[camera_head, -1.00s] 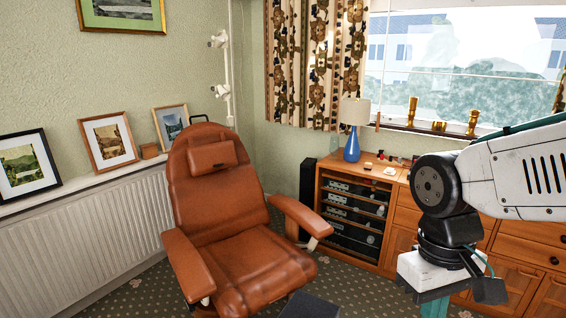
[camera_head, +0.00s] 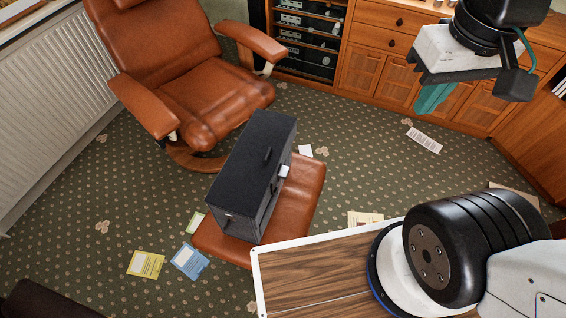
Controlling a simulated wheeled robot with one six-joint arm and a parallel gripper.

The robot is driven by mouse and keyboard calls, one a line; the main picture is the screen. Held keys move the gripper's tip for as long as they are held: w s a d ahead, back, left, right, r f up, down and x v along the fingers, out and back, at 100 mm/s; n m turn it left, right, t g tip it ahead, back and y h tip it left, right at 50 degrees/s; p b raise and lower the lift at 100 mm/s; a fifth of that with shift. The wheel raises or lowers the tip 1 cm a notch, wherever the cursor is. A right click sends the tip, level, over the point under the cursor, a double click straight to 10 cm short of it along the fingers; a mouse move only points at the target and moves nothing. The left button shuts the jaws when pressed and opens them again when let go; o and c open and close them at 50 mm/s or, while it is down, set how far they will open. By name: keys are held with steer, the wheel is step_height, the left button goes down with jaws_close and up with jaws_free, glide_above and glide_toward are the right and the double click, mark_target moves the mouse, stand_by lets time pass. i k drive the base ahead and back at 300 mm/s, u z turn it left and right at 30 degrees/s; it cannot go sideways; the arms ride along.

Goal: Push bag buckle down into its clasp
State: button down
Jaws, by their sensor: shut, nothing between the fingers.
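A dark grey boxy bag (camera_head: 250,165) stands upright on a brown leather footstool (camera_head: 302,198). A small pale piece (camera_head: 284,171) sits at the upper edge of its right side; it may be the buckle or the clasp, too small to tell which. A short black strip or handle lies on its top. My gripper (camera_head: 434,98) has teal fingers pointing down; it is shut and empty. It is in the upper right, clear of the bag and to its right in the picture.
A brown recliner (camera_head: 195,85) stands behind the bag at the left. A wooden cabinet (camera_head: 375,70) lines the back. Papers, including a yellow one (camera_head: 146,264) and a blue one (camera_head: 190,261), lie on the carpet. My arm base fills the lower right. Carpet right of the footstool is mostly clear.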

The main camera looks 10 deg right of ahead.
mark_target(283, 172)
steer(key=z, duration=0.6)
steer(key=k, duration=1.3)
steer(key=u, duration=0.1)
steer(key=i, duration=0.6)
steer(key=u, duration=1)
steer(key=i, duration=0.3)
steer(key=u, duration=0.1)
